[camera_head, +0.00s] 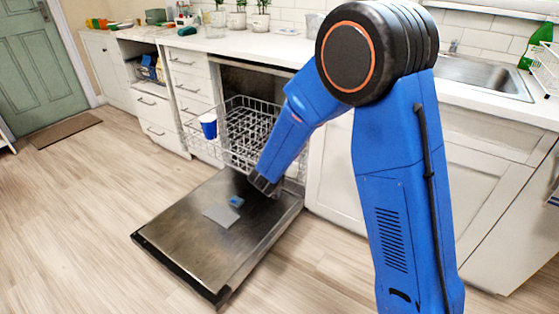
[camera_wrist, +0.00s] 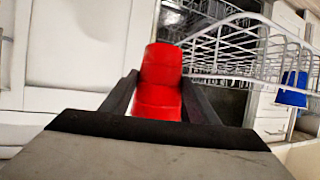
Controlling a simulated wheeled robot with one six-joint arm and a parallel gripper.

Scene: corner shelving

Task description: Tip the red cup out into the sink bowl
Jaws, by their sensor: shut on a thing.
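The red cup (camera_wrist: 160,65) shows in the wrist view between the two dark fingers of my gripper (camera_wrist: 160,88), which is shut on it. It looks like a stepped red shape, and its contents cannot be seen. In the head view my gripper (camera_head: 263,184) is low, over the open dishwasher door close to the rack, and the red cup is hidden there. The metal sink bowl (camera_head: 490,78) is set in the counter at the upper right of the head view, well away from my gripper and partly behind my arm.
The dishwasher door (camera_head: 175,235) lies open over the floor, with a small blue item (camera_head: 237,201) on it. The pulled-out wire rack (camera_head: 240,125) holds a blue cup (camera_head: 209,125). A green bottle (camera_head: 540,40) and a wire dish rack (camera_head: 546,68) stand right of the sink.

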